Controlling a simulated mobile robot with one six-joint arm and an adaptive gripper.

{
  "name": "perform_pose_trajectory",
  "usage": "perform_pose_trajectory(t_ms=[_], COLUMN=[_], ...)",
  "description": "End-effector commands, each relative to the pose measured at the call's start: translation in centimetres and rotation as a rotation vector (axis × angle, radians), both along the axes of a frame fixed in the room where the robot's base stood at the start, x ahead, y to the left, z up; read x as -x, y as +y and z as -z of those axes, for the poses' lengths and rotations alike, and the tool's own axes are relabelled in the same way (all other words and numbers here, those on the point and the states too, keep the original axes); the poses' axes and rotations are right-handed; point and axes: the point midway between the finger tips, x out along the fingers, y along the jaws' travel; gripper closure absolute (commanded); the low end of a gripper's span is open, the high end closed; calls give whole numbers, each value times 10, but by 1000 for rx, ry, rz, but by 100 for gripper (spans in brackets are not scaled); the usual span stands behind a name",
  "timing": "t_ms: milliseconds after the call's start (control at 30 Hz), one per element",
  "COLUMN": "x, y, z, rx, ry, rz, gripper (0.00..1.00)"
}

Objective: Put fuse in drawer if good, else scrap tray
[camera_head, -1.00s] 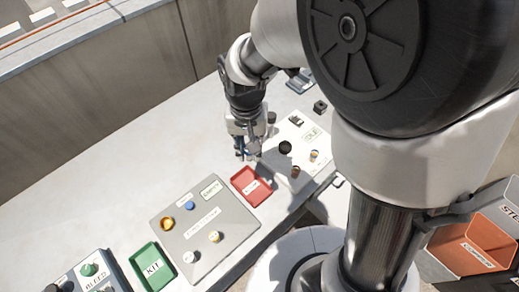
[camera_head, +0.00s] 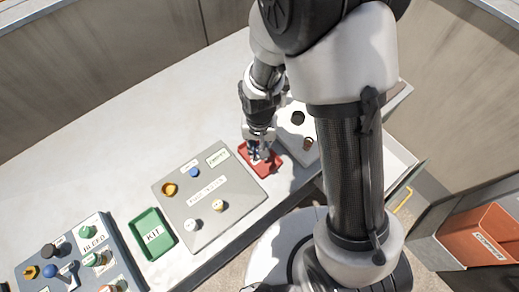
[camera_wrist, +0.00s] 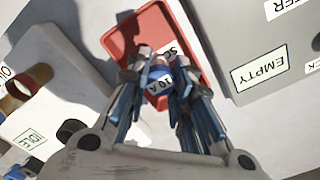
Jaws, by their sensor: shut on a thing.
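My gripper (camera_head: 259,160) is over the red scrap tray (camera_head: 245,152) in the head view. In the wrist view, my gripper (camera_wrist: 166,75) is shut on a fuse (camera_wrist: 158,84), a small piece with a blue band and a white label that seems to read "10 A". The fuse is in front of the red tray (camera_wrist: 122,42), whose label is partly covered. I cannot tell whether the fuse touches the tray floor. In the head view the fingers largely hide the fuse. A pale, drawer-like open shape (camera_head: 384,164) shows right of my arm, partly hidden.
A grey panel (camera_head: 232,221) with several knobs and an EMPTY label (camera_head: 217,158) lies left of the tray. A white panel (camera_head: 291,148) is on its right. A green KIT tray (camera_head: 153,234) and a BLEED panel (camera_head: 88,237) are farther left. The back bench surface is clear.

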Motion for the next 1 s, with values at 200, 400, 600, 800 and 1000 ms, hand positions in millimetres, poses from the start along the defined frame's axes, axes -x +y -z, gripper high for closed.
perform_pose_trajectory(t_ms=[200,400,600,800,1000], x=[-1,0,0,0,0], y=[0,0,0,0,0], z=[11,14,14,14,7], rx=[-1,0,0,0,-1], ry=[-2,-1,-1,0,-1], rz=[0,0,0,0,0], gripper=[100,100,71,71,71])
